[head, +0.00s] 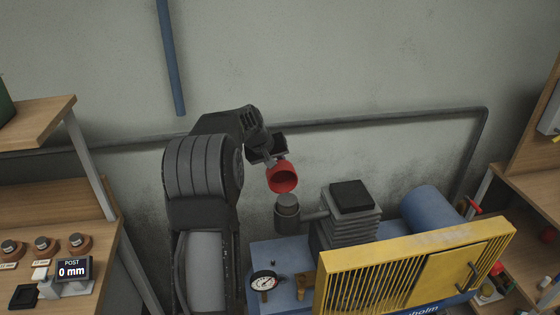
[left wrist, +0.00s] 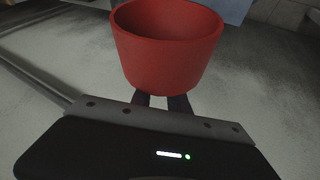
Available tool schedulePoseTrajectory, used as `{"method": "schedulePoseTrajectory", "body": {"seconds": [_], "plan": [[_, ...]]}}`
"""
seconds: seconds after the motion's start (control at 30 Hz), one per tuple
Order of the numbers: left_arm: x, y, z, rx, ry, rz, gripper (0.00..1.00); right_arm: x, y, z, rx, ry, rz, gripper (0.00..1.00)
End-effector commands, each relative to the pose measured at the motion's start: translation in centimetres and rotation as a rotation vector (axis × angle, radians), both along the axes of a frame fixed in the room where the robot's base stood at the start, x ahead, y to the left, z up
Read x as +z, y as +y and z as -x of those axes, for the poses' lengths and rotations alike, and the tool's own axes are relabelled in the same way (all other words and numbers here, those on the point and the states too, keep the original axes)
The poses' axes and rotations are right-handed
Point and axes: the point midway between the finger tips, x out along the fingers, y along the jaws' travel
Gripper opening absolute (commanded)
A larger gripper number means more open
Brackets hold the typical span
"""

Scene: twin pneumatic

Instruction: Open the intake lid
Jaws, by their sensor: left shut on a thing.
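My left gripper (head: 272,160) is shut on a red cup-shaped lid (head: 283,179). It holds the lid tilted, with its hollow side showing, above and apart from a grey cylindrical intake (head: 287,206) on the compressor. In the left wrist view the lid (left wrist: 167,50) fills the space in front of the gripper (left wrist: 163,102), and the dark fingers meet its near wall. The exact finger contact is partly hidden behind the lid. My right gripper is in neither view.
The blue compressor (head: 262,250) has a gauge (head: 264,281), a finned block (head: 347,222) and a yellow slatted guard (head: 345,280). Shelving (head: 530,190) stands right. A pipe (head: 390,117) runs along the wall behind.

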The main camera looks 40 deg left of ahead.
Motion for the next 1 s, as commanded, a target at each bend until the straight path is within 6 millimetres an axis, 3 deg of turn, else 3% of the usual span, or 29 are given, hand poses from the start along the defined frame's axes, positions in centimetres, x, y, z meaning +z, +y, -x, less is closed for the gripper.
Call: {"method": "schedulePoseTrajectory", "body": {"seconds": [0.03, 1.0], "plan": [[-1.61, -0.13, 0.92, -0.004, 0.040, 0.017, 0.00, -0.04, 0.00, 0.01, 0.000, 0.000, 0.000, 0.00], [-2.02, -0.13, 1.11, -0.004, 0.062, 0.051, 0.00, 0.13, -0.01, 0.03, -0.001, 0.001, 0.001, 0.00]]}}
